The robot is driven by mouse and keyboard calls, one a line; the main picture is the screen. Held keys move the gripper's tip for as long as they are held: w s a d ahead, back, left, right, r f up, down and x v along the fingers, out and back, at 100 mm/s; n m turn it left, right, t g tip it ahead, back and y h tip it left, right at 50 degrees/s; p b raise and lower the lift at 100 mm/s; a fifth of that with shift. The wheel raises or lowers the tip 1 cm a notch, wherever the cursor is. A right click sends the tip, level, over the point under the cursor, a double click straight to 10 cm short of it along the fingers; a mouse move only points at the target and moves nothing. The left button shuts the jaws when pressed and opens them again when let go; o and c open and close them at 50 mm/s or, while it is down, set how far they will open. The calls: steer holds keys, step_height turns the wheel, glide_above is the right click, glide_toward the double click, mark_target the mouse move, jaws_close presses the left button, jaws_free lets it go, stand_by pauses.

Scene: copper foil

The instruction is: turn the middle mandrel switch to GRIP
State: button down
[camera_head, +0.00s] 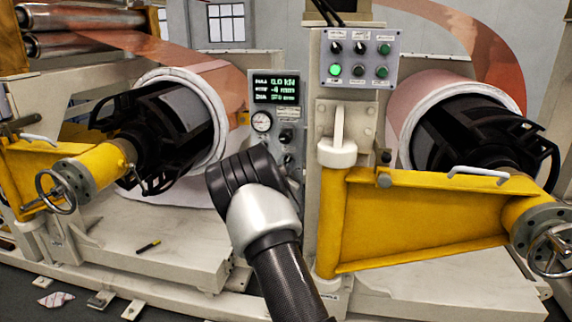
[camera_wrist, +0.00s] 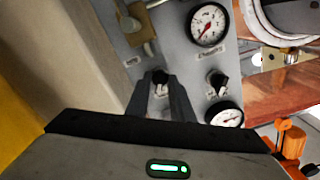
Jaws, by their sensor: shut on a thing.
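In the wrist view my gripper (camera_wrist: 161,86) reaches the grey panel (camera_wrist: 178,58), with its two dark fingers closed on either side of a small black rotary switch (camera_wrist: 160,76). The switch's top shows between the fingertips. Its lower part and any position marks are hidden, so I cannot read which way it is set. In the head view the grey panel (camera_head: 259,142) stands behind my arm, which hides my gripper and the held switch.
A second black knob (camera_wrist: 217,82) and two dial gauges, one upper (camera_wrist: 208,25) and one lower (camera_wrist: 226,115), sit close to my fingers. A button box (camera_head: 360,57) is above. A yellow arm (camera_head: 425,222) stands at right. Copper rolls flank the panel.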

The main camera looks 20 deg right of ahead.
steer(key=shift+n, duration=0.3)
steer(key=n+b, duration=0.1)
steer(key=n, duration=0.1)
steer(key=shift+f+n, duration=0.1)
steer(key=shift+n, duration=0.3)
steer(key=n, duration=0.2)
steer(key=shift+n, duration=0.3)
steer(key=n, duration=0.5)
steer(key=shift+n+b, duration=0.3)
steer(key=shift+n, duration=0.1)
steer(key=c, duration=1.9)
jaws_free()
